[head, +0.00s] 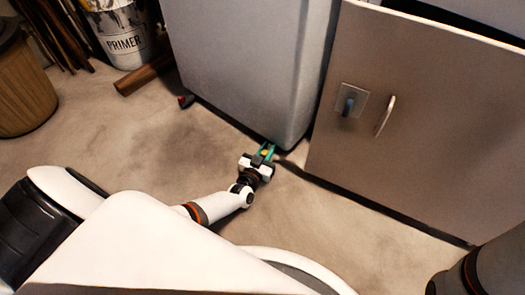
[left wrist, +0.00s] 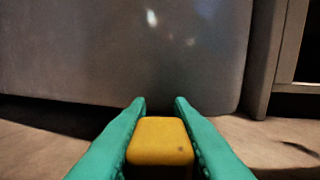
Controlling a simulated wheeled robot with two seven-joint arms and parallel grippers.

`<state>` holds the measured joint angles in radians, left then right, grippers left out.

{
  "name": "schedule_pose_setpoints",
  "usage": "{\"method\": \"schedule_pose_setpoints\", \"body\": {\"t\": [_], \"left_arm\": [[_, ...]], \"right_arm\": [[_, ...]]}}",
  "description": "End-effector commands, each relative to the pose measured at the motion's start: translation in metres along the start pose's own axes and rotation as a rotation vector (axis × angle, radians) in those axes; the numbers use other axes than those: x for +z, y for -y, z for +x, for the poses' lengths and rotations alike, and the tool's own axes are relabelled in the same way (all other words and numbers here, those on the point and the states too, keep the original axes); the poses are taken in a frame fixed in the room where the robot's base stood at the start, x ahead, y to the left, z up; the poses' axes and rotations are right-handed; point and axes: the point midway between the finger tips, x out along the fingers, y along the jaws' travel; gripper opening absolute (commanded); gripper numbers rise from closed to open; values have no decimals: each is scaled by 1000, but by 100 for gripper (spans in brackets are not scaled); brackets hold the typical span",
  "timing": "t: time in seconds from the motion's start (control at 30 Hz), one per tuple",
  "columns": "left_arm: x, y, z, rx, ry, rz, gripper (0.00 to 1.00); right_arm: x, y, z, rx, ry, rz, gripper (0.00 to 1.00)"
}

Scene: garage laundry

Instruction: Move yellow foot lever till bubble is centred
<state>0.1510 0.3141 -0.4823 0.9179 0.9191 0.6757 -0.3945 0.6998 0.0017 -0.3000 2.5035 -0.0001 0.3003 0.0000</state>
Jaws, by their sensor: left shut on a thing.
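The yellow foot lever (left wrist: 160,142) shows in the left wrist view between the green fingers of my left gripper (left wrist: 160,104). The fingers are shut on its sides. In the head view my left gripper (head: 267,153) is low at the floor, by the bottom front corner of the grey appliance (head: 245,60), and only a speck of yellow shows between its fingers. A small red piece (head: 186,101) sits at the appliance's other bottom corner. I see no bubble in either view. My right gripper is not in view.
A beige cabinet (head: 430,120) with a handle and a blue-knobbed plate stands right of the appliance. A primer bucket (head: 125,42), a brown block (head: 143,75) and a wooden basket (head: 22,90) are at the upper left. The concrete floor (head: 130,150) between is clear.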

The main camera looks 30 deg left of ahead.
Motion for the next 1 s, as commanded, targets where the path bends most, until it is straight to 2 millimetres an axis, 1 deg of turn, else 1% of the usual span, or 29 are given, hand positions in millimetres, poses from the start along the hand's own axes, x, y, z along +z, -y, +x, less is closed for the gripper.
{"method": "schedule_pose_setpoints", "body": {"t": [0.23, 0.27, 0.3, 0.4, 0.67, 0.77, 0.87, 1.0], "left_arm": [[0, 1, -1, -1, -1, -1, 0], [0, 1, -1, -1, -1, -2, 21], [0, 1, -1, -1, -1, -2, 28], [0, 1, -1, -1, -1, -1, 42], [0, 1, -2, -1, -1, -1, 42], [1, 1, -7, -2, -3, -1, 42], [3, 1, -22, -1, -5, -1, 42], [4, 1, -51, -1, -6, -2, 42]], "right_arm": [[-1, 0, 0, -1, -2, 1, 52], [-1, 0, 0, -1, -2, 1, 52], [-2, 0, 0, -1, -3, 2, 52], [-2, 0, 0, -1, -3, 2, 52], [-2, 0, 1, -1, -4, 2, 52], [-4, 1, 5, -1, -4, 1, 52], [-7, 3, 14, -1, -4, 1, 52], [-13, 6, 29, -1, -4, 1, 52]]}}
